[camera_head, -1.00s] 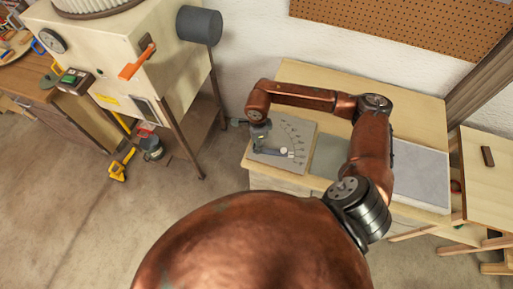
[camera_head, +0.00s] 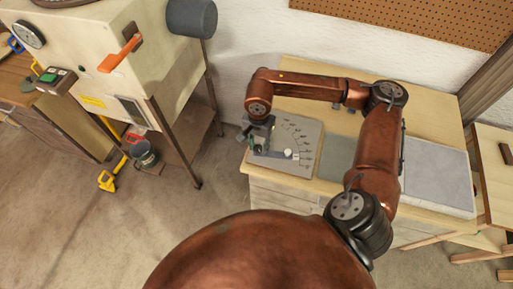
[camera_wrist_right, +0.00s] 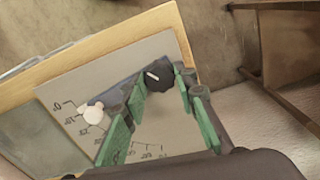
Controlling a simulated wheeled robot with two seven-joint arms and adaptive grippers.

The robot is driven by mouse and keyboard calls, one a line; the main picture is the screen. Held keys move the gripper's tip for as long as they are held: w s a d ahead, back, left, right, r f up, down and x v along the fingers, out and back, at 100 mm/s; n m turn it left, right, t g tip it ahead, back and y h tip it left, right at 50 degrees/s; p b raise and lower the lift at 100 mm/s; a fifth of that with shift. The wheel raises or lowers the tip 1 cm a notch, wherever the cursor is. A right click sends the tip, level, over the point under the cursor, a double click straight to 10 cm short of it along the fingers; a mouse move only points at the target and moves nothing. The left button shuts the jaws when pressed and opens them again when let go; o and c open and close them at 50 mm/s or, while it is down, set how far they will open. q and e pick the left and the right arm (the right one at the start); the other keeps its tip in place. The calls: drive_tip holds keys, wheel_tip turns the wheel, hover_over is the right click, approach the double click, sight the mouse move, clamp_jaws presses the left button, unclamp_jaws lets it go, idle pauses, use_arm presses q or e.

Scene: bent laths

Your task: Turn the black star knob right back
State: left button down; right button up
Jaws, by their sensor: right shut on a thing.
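The black star knob (camera_wrist_right: 158,77) is in the right wrist view, at the end of a blue-grey arm (camera_wrist_right: 118,94) on a grey plate (camera_wrist_right: 60,90) with a marked scale. My right gripper (camera_wrist_right: 161,84) has its green fingers shut on the knob, one on each side. In the head view the right gripper (camera_head: 257,143) is at the left side of the plate (camera_head: 305,150), and the knob is too small and covered to make out. A white round knob (camera_wrist_right: 93,115) is on the plate; it also shows in the head view (camera_head: 288,154). My left gripper is out of view.
The plate lies on a wooden bench (camera_head: 440,120) against the wall, with a pale grey slab (camera_head: 440,178) at its right. A cream machine (camera_head: 90,70) with an orange lever (camera_head: 123,52) stands at the left. Floor is free between machine and bench.

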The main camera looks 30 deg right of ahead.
sight(258, 148)
drive_tip(key=n+b, duration=0.3)
drive_tip(key=shift+f+n, duration=0.3)
use_arm(q)
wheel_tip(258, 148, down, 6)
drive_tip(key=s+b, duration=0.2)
drive_tip(key=shift+b, duration=0.3)
use_arm(e)
drive_tip(key=shift+s+r+n, duration=0.1)
drive_tip(key=shift+r+n, duration=0.05)
drive_tip(key=shift+n, duration=1.65)
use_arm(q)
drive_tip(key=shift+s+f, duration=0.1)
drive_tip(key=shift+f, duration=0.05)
use_arm(e)
drive_tip(key=shift+r, duration=0.1)
drive_tip(key=o, duration=1.2)
drive_tip(key=shift+c, duration=0.2)
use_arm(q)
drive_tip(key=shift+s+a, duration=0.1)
use_arm(e)
drive_tip(key=shift+r, duration=0.1)
wheel_tip(258, 148, up, 12)
